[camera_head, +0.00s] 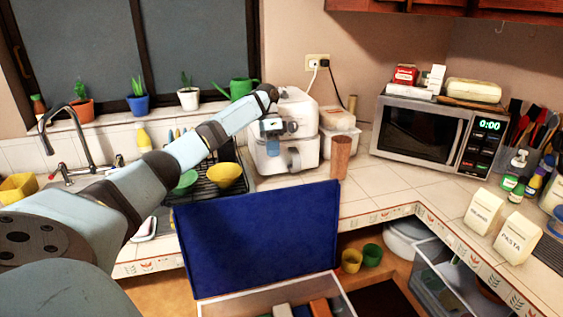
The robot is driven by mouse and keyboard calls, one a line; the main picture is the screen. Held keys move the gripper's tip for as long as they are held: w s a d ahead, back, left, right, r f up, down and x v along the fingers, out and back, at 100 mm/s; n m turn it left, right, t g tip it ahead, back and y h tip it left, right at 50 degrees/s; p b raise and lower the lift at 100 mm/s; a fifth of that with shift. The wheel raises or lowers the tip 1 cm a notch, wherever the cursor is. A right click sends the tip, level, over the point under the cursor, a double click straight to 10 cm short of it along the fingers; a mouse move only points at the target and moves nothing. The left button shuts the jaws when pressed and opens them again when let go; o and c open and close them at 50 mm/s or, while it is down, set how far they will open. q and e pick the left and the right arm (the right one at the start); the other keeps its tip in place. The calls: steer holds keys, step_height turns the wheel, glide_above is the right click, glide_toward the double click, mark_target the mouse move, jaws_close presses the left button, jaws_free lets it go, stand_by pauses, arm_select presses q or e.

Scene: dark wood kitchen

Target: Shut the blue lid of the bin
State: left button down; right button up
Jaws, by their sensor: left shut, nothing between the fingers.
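The blue lid (262,240) stands open, nearly upright, along the far side of the bin. The bin (343,300) has a pale rim and shows at the bottom edge, cut off by the frame. Several coloured things lie in it, orange, green and blue among them. My left arm reaches in from the left above the lid. My left gripper (272,128) is shut and empty, beyond the lid's top edge and in front of the white appliance; its fingertips are small and hard to make out. My right gripper is not in view.
A white appliance (298,150) and a wooden cylinder (340,157) stand on the tiled counter behind the lid. A dish rack with a yellow bowl (224,176) is left of them. Yellow and green cups (372,255) sit low, right of the lid. A microwave (420,130) stands farther right.

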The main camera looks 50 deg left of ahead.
arm_select(q)
steer(key=s+d+f, duration=0.4)
steer(key=d+f, duration=0.2)
steer(key=f, duration=0.1)
steer(key=shift+d+f+p, duration=0.2)
steer(key=shift+d+p, duration=0.15)
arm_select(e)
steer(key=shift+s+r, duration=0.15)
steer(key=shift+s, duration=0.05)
